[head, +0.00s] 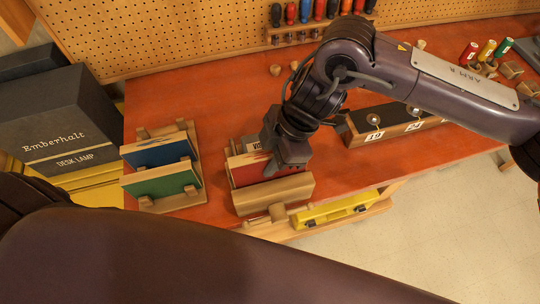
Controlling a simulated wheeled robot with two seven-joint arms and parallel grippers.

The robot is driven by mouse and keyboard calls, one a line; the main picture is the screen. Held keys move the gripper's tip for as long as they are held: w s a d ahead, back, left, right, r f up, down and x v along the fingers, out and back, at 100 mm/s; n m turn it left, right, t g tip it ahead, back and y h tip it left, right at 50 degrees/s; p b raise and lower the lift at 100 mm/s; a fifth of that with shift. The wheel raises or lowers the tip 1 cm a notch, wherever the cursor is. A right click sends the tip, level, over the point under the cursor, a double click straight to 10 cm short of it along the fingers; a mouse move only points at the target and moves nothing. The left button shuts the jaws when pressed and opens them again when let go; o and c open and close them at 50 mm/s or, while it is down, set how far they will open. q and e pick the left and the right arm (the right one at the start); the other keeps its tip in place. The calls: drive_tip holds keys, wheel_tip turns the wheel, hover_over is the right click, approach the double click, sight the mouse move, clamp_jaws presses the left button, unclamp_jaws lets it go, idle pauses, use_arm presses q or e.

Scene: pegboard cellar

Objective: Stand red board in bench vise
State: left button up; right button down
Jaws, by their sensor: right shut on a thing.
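The red board (247,173) stands on edge between the wooden jaws of the bench vise (275,194) at the front edge of the bench. The vise's front jaw hides the board's lower part. My right gripper (284,166) comes down from above and is shut on the board near its right end. I cannot tell whether the board touches the bottom of the vise or whether the jaws press on it. My left gripper is not in view.
Left of the vise, a wooden rack (186,201) holds a blue board (157,153) and a green board (160,184). A dark desk lamp box (60,120) stands further left. A knobbed block (356,134) is to the right. A yellow level (335,211) lies below the bench front.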

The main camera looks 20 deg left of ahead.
drive_tip(key=shift+f+b, duration=1.05)
drive_tip(key=shift+f, duration=0.35)
drive_tip(key=c, duration=1.2)
unclamp_jaws()
drive_tip(key=shift+o, duration=0.2)
drive_tip(key=shift+r, duration=0.15)
drive_tip(key=shift+r+p, duration=3.8)
drive_tip(key=shift+r, duration=1.15)
drive_tip(key=shift+f, duration=0.1)
